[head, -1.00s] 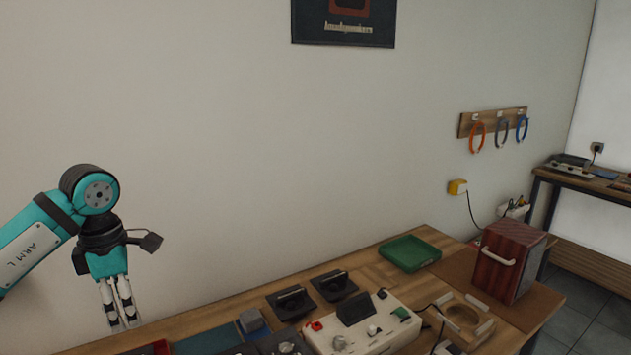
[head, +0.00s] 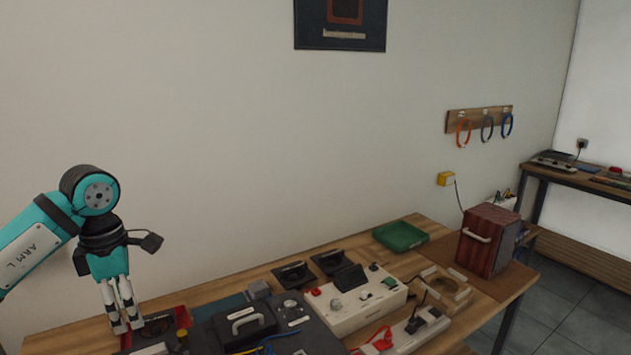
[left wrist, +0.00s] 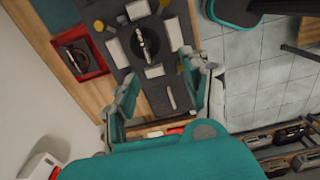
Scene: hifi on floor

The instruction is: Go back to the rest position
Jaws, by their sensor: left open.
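My left gripper (head: 122,318) hangs at the left of the head view, pointing down, over the left end of the workbench. Its fingers are apart and nothing is between them. In the left wrist view the open fingers (left wrist: 165,95) frame part of the bench top and a dark panel below. My right gripper shows in neither view.
The wooden workbench (head: 230,284) carries a red tray (head: 184,318), a dark unit with a handle (head: 245,318), a white control box (head: 358,305), a green tray (head: 400,236) and a red-brown box (head: 487,240). Tiled floor (head: 560,310) lies free at right.

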